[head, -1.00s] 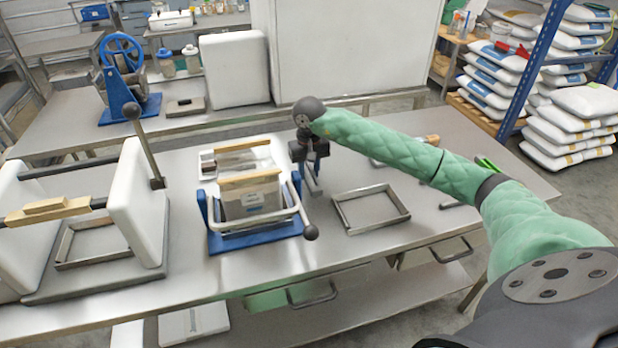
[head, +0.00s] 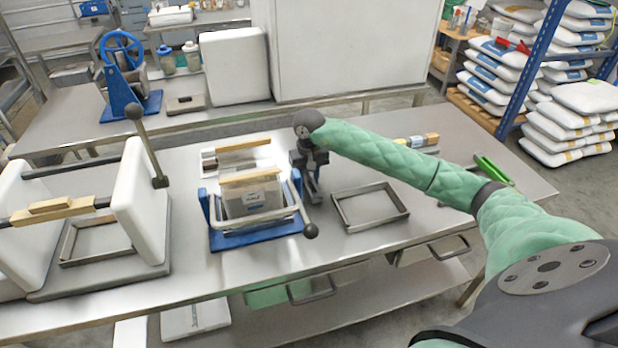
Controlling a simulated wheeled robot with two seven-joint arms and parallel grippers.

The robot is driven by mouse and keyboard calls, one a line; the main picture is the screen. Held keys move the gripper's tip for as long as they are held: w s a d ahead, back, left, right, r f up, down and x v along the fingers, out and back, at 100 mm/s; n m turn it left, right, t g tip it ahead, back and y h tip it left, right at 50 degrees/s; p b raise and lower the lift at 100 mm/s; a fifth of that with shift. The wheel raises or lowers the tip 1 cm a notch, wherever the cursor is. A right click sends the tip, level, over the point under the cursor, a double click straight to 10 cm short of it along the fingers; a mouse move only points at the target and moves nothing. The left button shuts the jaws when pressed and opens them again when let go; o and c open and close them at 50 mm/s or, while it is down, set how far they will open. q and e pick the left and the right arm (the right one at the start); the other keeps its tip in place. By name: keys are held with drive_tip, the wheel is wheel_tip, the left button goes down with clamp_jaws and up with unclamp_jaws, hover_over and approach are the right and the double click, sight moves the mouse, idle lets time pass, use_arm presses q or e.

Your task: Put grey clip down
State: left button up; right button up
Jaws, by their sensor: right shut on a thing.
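My right gripper (head: 311,178) points down just to the right of the blue-based press. It is shut on a small grey piece, which looks like the grey clip (head: 314,191). The jaws hide most of it, and I cannot tell whether its lower end touches the table. My left gripper is not in view.
The blue-based press (head: 257,239) holds a wood-topped bag block (head: 252,196); its ball-ended lever (head: 311,231) is close to my gripper. An empty metal frame (head: 371,208) lies to the right on the steel table (head: 430,205). A green-handled tool (head: 493,170) lies further right.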

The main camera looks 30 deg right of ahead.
drive_tip(key=o, duration=0.9)
drive_tip(key=shift+o, duration=0.2)
